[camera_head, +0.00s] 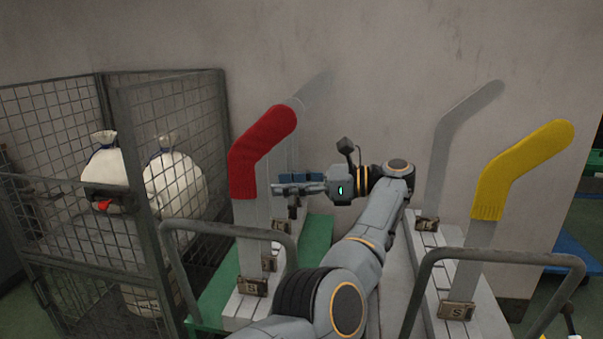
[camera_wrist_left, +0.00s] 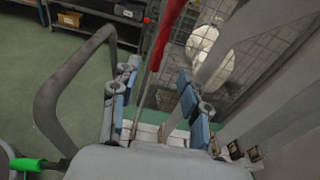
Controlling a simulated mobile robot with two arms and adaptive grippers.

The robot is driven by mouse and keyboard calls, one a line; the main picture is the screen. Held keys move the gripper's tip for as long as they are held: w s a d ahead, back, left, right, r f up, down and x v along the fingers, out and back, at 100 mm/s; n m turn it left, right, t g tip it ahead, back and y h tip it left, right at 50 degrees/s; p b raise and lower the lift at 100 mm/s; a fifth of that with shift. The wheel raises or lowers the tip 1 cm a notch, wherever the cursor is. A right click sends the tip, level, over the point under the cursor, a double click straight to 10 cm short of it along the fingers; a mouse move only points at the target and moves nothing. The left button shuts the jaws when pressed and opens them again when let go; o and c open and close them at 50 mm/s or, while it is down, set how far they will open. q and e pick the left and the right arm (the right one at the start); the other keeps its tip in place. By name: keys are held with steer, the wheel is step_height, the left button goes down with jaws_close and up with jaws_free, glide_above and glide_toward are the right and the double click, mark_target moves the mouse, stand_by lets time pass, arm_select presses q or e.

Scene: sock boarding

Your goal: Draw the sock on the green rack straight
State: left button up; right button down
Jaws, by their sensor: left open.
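A red sock (camera_head: 262,150) is on an upright bent board on the green rack (camera_head: 208,297), at the left in the head view. It covers the bend and the upper part. Its cuff lies around the board, with bare board (camera_head: 250,243) below. My left gripper (camera_head: 280,188) is open, just right of the sock near cuff height. In the left wrist view the red sock (camera_wrist_left: 167,30) and its thin board show edge-on between the open fingers (camera_wrist_left: 158,98), with gaps visible on both sides. The sock's far side is hidden. My right gripper is not in view.
A second rack (camera_head: 437,290) at the right holds a yellow sock (camera_head: 520,165) on a board and a bare board (camera_head: 455,140). A wire cage (camera_head: 180,110) with white sacks (camera_head: 175,185) stands left. Grey rails (camera_head: 480,255) stand in front. A wall closes the back.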

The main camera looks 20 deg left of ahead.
mark_target(256, 186)
arm_select(q)
steer(key=shift+b+x, duration=0.35)
steer(key=shift+x, duration=4.15)
steer(key=shift+s+r, duration=0.1)
steer(key=shift+r, duration=0.05)
jaws_close()
steer(key=shift+f, duration=0.25)
